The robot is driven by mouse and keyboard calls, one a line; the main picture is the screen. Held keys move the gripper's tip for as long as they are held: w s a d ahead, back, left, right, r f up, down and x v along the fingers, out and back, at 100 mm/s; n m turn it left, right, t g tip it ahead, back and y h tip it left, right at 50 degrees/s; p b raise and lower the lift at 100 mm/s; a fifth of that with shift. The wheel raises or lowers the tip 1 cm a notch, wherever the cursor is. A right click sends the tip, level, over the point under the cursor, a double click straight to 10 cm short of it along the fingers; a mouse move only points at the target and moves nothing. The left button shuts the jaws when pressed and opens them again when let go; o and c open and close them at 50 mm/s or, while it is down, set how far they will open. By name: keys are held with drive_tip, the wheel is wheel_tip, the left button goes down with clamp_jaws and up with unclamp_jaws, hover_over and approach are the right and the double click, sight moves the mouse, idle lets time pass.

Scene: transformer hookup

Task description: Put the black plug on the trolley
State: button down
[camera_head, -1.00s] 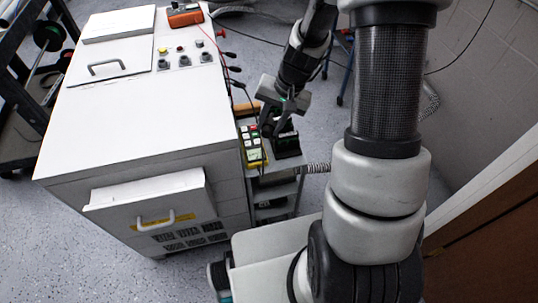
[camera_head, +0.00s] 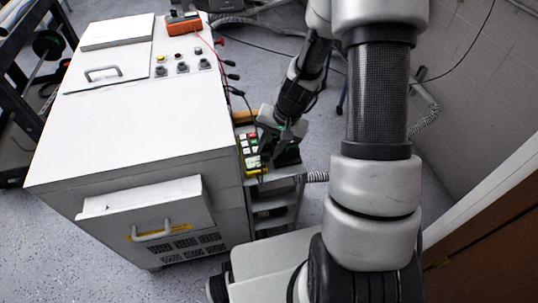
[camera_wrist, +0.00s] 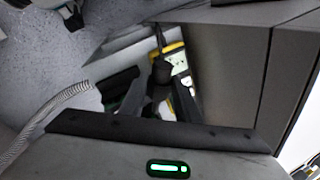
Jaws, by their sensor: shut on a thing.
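The black plug (camera_wrist: 161,72) is between my gripper's fingers in the wrist view, with a dark lead rising from it. In the head view the gripper mostly hides it. My gripper (camera_head: 270,143) is shut on the plug, low over the top of the trolley (camera_head: 287,177). The trolley is a narrow, grey, tiered stand against the right side of the white cabinet. I cannot tell whether the plug touches its top.
A yellow-edged device with coloured buttons (camera_head: 249,150) stands on the trolley close to my gripper. The white cabinet (camera_head: 130,110) fills the left, with an orange meter (camera_head: 184,23) and leads on top. A ribbed grey hose (camera_wrist: 50,115) runs beside the trolley.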

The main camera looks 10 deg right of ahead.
drive_tip(key=shift+f, duration=1.3)
drive_tip(key=shift+f+b, duration=0.2)
drive_tip(key=shift+b, duration=0.2)
drive_tip(key=c, duration=1.3)
unclamp_jaws()
drive_tip(key=shift+c, duration=0.2)
drive_tip(key=shift+r+p, duration=0.15)
drive_tip(key=shift+p, duration=0.2)
